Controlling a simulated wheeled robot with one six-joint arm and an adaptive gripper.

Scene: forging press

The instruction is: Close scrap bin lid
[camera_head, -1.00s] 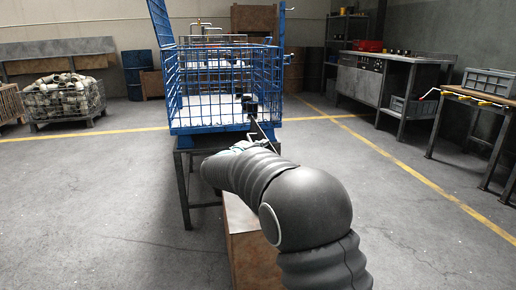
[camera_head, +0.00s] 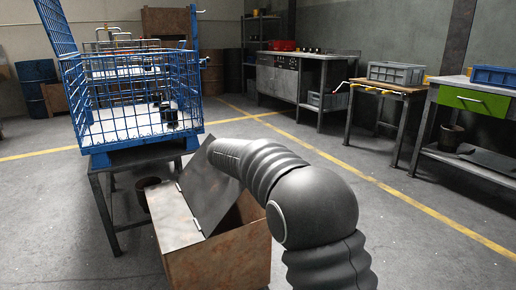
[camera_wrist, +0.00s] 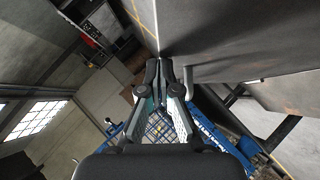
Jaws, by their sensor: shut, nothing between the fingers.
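The scrap bin (camera_head: 205,265) is a rusty brown box on the floor in front of me. Its dark metal lid (camera_head: 208,190) is hinged along the middle of the top and stands tilted up, with the right part of the bin open. My arm reaches past the lid's upper edge, and the lid hides my gripper in the head view. In the wrist view my gripper (camera_wrist: 164,72) is shut and empty. Its fingertips are close to a large dark panel (camera_wrist: 245,35), which looks like the lid; I cannot tell whether they touch.
A blue wire cage (camera_head: 130,105) stands on a dark metal table just behind the bin, at left. A dark bucket (camera_head: 147,185) is beside the bin. Workbenches with grey crates (camera_head: 396,72) and a green drawer (camera_head: 472,102) line the right. The floor at right is clear.

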